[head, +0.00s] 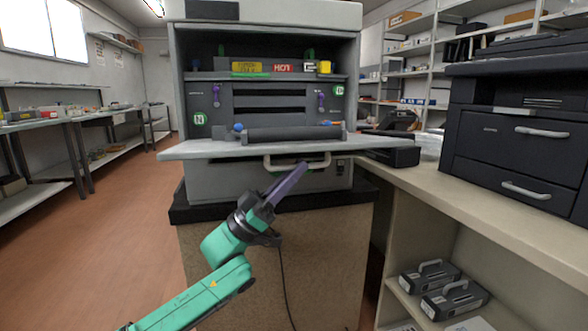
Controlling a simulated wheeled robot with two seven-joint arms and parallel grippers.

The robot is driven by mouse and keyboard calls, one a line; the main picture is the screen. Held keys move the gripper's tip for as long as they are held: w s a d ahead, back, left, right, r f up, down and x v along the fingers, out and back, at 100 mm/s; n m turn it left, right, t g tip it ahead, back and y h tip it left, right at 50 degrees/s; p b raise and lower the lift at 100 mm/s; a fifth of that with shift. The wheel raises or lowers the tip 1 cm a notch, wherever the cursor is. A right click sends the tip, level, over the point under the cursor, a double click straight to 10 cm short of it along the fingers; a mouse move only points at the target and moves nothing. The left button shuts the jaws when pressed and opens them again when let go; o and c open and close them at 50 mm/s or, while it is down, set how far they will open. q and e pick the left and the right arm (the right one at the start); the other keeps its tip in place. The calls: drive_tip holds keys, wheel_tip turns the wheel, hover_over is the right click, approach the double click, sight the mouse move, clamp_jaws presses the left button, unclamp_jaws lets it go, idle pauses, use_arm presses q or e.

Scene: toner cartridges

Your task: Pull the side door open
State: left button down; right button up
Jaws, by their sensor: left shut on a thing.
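The grey machine (185,62) stands on a speckled stand in the middle of the head view. Its door (215,149) is swung down and sticks out toward me, about level, so the inside shows. A pale bar handle (327,160) hangs at the door's front edge. My left gripper (299,169) reaches up from below, its fingers shut on the handle near its middle. The fingertips' exact grip is small and partly hidden. My right gripper is not in view.
Inside the machine are a dark roller (290,134), purple levers and coloured labels. A counter (440,185) on the right holds a dark drawer unit (515,135). Cartridges (455,299) lie on the shelf below. Open floor (110,235) is on the left.

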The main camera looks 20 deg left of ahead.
use_arm(q)
drive_tip(key=shift+a+f+b, duration=0.1)
drive_tip(key=shift+f+b, duration=0.2)
drive_tip(key=shift+f, duration=0.55)
drive_tip(key=shift+w, duration=0.1)
drive_tip(key=c, duration=0.9)
unclamp_jaws()
drive_tip(key=p+v, duration=0.1)
drive_tip(key=v, duration=1.3)
drive_tip(key=shift+a+f, duration=0.2)
drive_tip(key=shift+f, duration=0.05)
